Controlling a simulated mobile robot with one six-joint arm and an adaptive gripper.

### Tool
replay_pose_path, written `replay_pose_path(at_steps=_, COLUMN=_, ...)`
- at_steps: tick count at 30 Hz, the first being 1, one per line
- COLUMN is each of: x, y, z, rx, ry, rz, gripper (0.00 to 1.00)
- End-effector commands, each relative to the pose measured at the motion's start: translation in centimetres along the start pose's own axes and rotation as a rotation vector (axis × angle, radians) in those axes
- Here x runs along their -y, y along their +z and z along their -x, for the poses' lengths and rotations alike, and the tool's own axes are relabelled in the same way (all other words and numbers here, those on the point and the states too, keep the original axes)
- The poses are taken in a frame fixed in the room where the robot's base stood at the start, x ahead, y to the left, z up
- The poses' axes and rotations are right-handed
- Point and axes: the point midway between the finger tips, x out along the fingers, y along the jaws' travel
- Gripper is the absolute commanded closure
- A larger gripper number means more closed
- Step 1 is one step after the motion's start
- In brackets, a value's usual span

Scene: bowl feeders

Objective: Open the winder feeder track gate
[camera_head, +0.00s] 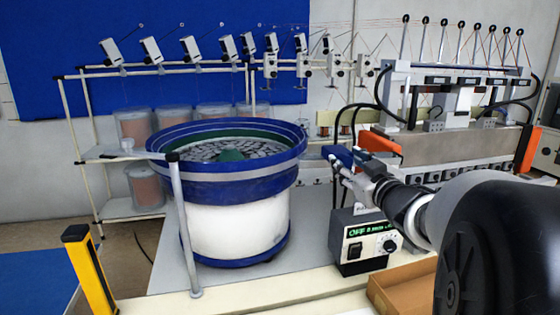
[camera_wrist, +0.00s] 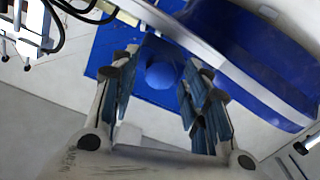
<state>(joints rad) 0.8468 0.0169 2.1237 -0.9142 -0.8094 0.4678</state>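A blue round knob (camera_wrist: 161,75) shows between my fingers in the wrist view, in front of a blue flat surface (camera_wrist: 105,50). It may belong to the track gate, but I cannot tell for sure. My gripper (camera_wrist: 160,65) is open, with a finger on each side of the knob and a gap to both. In the head view my gripper (camera_head: 344,160) is just right of the blue-and-white bowl feeder (camera_head: 235,210). The feeder's blue bowl wall also shows in the wrist view (camera_wrist: 255,55). The track and gate are not clearly visible in the head view.
A winding machine (camera_head: 450,145) with an orange panel stands behind at right. A pale post (camera_head: 184,225) rises in front of the bowl. A cardboard box (camera_head: 405,290) lies at front right.

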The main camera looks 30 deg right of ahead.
Motion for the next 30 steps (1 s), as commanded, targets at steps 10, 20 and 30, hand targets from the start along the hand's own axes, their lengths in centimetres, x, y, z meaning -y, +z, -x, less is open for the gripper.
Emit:
replay_pose_path(at_steps=10, x=0.0, y=0.0, z=0.1, rx=0.0, ry=0.0, rz=0.0, gripper=0.53)
replay_pose_path(at_steps=20, x=-0.1, y=-0.1, z=4.7, rx=0.0, ry=0.004, rz=0.001, gripper=0.53)
replay_pose_path(at_steps=30, x=0.0, y=0.0, z=7.5, rx=-0.001, ry=0.0, rz=0.0, gripper=0.53)
